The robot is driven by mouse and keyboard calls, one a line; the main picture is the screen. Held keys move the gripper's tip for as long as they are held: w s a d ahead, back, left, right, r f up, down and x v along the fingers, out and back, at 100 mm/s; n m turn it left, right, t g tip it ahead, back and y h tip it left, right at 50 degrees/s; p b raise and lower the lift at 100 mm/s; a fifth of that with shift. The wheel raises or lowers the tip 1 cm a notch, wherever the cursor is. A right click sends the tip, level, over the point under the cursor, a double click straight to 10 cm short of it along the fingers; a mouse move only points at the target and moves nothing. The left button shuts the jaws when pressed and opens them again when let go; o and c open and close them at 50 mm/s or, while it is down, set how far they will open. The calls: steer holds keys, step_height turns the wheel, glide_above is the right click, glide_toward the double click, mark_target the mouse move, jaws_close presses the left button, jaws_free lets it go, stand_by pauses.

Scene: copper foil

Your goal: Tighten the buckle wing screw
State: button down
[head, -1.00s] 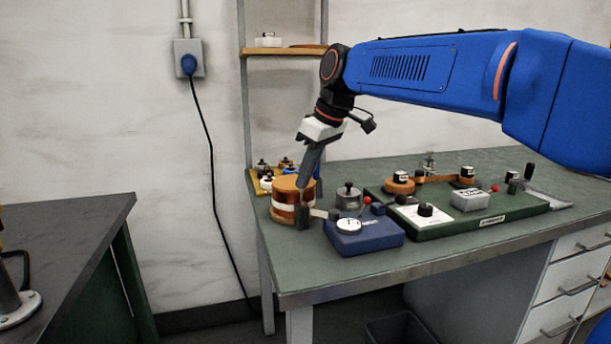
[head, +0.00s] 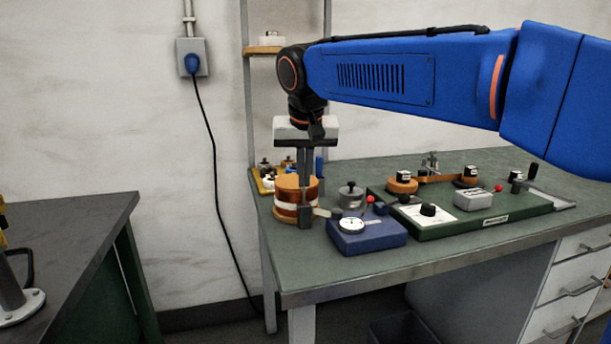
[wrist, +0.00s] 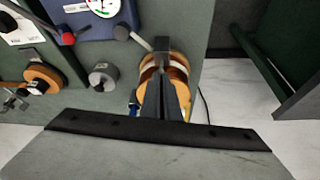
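A copper-coloured coil (head: 290,190) with a white band around it stands at the left end of the bench. A dark upright buckle block (head: 305,217) sits against its front side. It also shows in the wrist view (wrist: 162,44), at the coil's edge. The wing screw itself cannot be made out. My gripper (head: 305,196) points straight down above the buckle, its fingertips close to the block's top. In the wrist view my gripper (wrist: 165,76) shows two dark fingers close together over the coil. Whether they touch the buckle or hold anything is unclear.
A pale arm with a dark knob (head: 336,214) reaches right from the buckle. A blue gauge box (head: 368,238) stands close by on the right, with a metal weight (head: 351,195) behind it. A green instrument board (head: 490,228) fills the right side. The bench's front strip is clear.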

steer(key=m, duration=0.1)
steer(key=m+h, duration=0.1)
steer(key=m, duration=0.1)
steer(key=m+h, duration=0.1)
steer(key=shift+a+m, duration=0.25)
steer(key=shift+m, duration=0.05)
steer(key=m, duration=0.2)
steer(key=m+g+h, duration=0.1)
steer(key=m, duration=0.1)
steer(key=shift+w+a+m+h, duration=0.15)
steer(key=shift+m+h, duration=0.15)
steer(key=m+g, duration=0.1)
steer(key=m, duration=0.2)
steer(key=m+g+h, duration=0.1)
steer(key=m, duration=0.2)
steer(key=shift+w+a, duration=0.15)
steer(key=shift+w, duration=0.05)
steer(key=shift+m, duration=0.3)
steer(key=c, duration=2)
jaws_free()
steer(key=shift+r, duration=0.1)
